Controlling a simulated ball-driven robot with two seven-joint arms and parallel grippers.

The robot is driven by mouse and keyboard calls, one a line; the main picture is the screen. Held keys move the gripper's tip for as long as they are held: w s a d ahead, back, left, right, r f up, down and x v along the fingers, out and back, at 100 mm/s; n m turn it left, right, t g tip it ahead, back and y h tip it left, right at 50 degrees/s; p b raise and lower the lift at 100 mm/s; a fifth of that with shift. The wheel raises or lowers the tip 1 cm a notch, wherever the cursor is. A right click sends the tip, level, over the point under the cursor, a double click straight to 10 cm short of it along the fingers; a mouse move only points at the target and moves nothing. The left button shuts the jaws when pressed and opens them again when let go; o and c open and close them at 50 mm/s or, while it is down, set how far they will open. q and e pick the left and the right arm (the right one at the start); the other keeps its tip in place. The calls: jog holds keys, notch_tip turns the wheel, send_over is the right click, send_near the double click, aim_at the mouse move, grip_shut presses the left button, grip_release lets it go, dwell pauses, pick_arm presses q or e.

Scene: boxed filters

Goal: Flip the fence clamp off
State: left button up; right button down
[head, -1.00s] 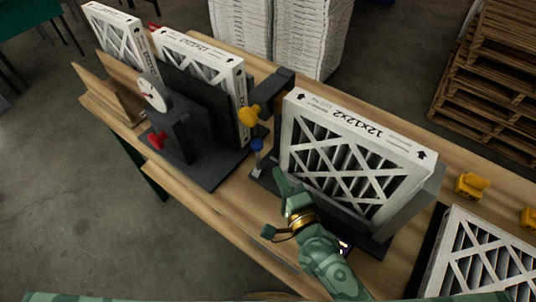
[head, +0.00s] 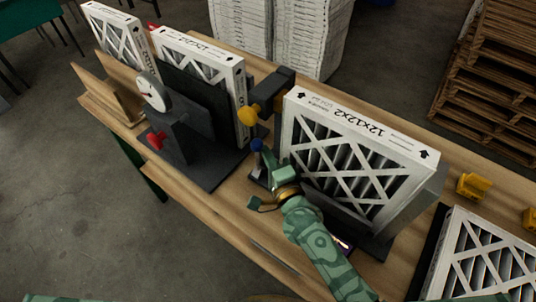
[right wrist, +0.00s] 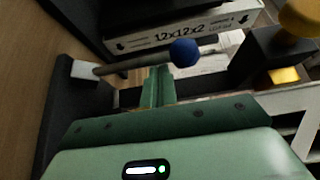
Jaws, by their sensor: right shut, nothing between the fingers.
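My left gripper is not in view.
A yellow knob (head: 247,115) on a dark bracket stands just behind the lever. A dark stand with a dial (head: 152,92) and red knob (head: 157,140) is to the left. More filters stand at the back left and lie at the right. Yellow pieces (head: 472,186) sit at the right.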

jog(key=shift+s+a+n+y+b, duration=0.3)
jog(key=shift+s+n+b, duration=0.1)
jog(key=shift+n+b, duration=0.1)
jog(key=shift+s+a+f+n+t+y+b, duration=0.25)
jog(key=shift+s+a+n+t+y+b, duration=0.2)
jog(key=shift+s+n+b, duration=0.35)
jog(key=shift+s+a+f+n+t+y+b, duration=0.35)
jog(key=shift+s+a+n+b, duration=0.2)
jog(key=shift+n, duration=0.45)
jog(key=shift+s+a+f+n+t+y+b, duration=0.25)
jog(key=shift+s+a+n+y+b, duration=0.2)
jog(key=shift+s+n+b, duration=0.35)
jog(key=shift+w+h, duration=0.15)
jog(key=shift+h, duration=0.1)
jog(key=shift+s+d+f, duration=0.1)
jog(key=shift+s+d, duration=0.05)
jog(key=shift+s, duration=0.15)
jog(key=s+d, duration=0.2)
jog(key=s, duration=0.1)
jog(key=s+d, duration=0.2)
jog(key=s, duration=0.2)
jog(key=s+d+p, duration=0.1)
jog(key=s, duration=0.3)
jog(key=shift+d, duration=0.4)
